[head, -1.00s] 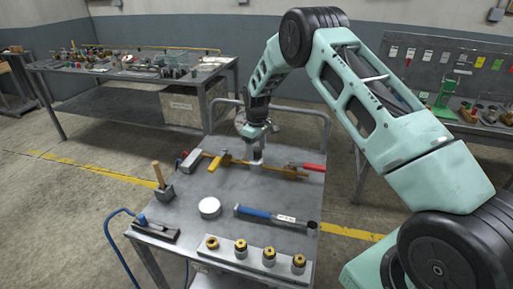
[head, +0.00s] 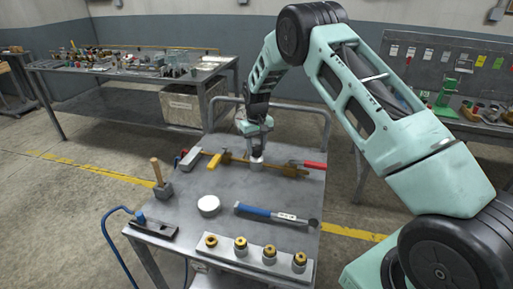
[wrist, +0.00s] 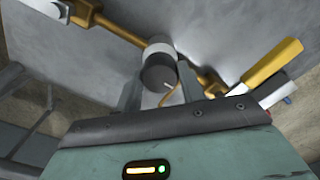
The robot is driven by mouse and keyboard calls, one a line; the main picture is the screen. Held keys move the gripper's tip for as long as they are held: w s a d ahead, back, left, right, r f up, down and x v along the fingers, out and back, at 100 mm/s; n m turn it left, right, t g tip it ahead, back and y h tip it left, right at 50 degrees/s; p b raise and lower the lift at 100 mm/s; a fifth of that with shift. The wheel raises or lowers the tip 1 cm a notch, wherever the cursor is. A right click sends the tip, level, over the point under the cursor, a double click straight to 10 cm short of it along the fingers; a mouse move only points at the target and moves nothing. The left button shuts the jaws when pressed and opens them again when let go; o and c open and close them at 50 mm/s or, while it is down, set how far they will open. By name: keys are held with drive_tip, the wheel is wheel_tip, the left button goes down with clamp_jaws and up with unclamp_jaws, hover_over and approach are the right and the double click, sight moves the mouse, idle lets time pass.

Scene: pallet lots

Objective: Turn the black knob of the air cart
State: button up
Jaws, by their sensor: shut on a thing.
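In the head view my gripper (head: 257,153) points down at the back of the grey cart top (head: 225,195). A brass pipe (head: 285,171) runs to both sides of the knob.
A yellow lever (head: 215,161) and a red lever (head: 315,165) sit along the pipe. A mallet (head: 161,180), a white round puck (head: 209,206), a blue-handled tool (head: 270,214) and a strip with several brass fittings (head: 255,257) occupy the cart top. A rail (head: 295,108) stands behind.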

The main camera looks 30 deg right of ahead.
sight(257, 146)
drive_tip(key=o, duration=1)
drive_tip(key=shift+c, duration=0.2)
wheel_tip(257, 146, up, 18)
drive_tip(key=b, duration=0.2)
drive_tip(key=shift+f, duration=0.25)
